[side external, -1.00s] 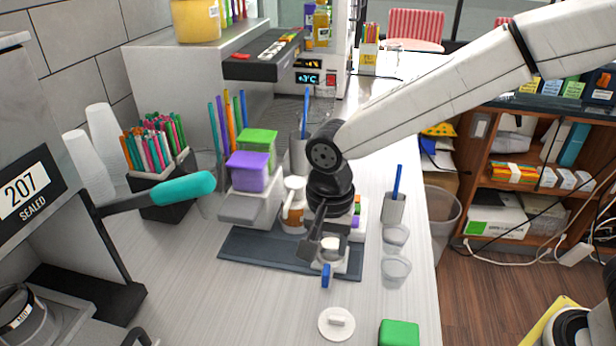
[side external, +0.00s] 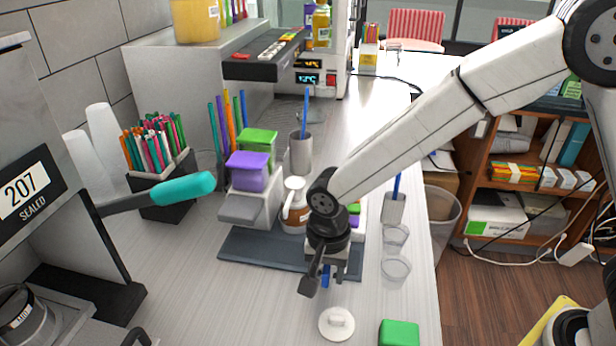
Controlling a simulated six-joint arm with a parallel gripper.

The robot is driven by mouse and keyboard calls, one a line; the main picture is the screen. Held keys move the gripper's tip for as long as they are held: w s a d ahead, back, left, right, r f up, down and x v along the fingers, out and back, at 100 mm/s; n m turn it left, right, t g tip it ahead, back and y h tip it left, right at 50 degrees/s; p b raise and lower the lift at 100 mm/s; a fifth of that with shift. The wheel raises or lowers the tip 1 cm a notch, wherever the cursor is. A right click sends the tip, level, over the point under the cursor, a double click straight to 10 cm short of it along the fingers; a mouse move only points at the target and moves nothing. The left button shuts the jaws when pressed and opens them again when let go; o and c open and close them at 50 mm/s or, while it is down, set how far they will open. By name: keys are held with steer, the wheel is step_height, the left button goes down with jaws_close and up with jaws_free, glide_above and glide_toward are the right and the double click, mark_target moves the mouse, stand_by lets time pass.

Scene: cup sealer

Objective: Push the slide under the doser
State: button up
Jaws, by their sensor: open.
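The doser (side external: 250,207) is a grey unit with a purple hopper and a green hopper on top, standing at the back left of a dark base plate (side external: 262,251). The slide shows only as a small blue handle (side external: 326,275) at the front right of this plate; my gripper hides most of its pale body. The slide is to the right of the doser and in front of it, not under it. My gripper (side external: 320,283) points down at the handle, open, with a dark finger to the left of the blue part. I cannot tell whether it touches the handle.
A white-and-brown bottle (side external: 295,207) stands between the doser and my gripper. A white round lid (side external: 337,323) and a green block (side external: 399,333) lie in front. Clear cups (side external: 396,270) stand to the right. The teal sealer lever (side external: 184,188) reaches in from the left.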

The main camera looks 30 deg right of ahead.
steer(key=shift+f, duration=0.15)
steer(key=shift+c, duration=0.2)
jaws_close()
stand_by(1.2)
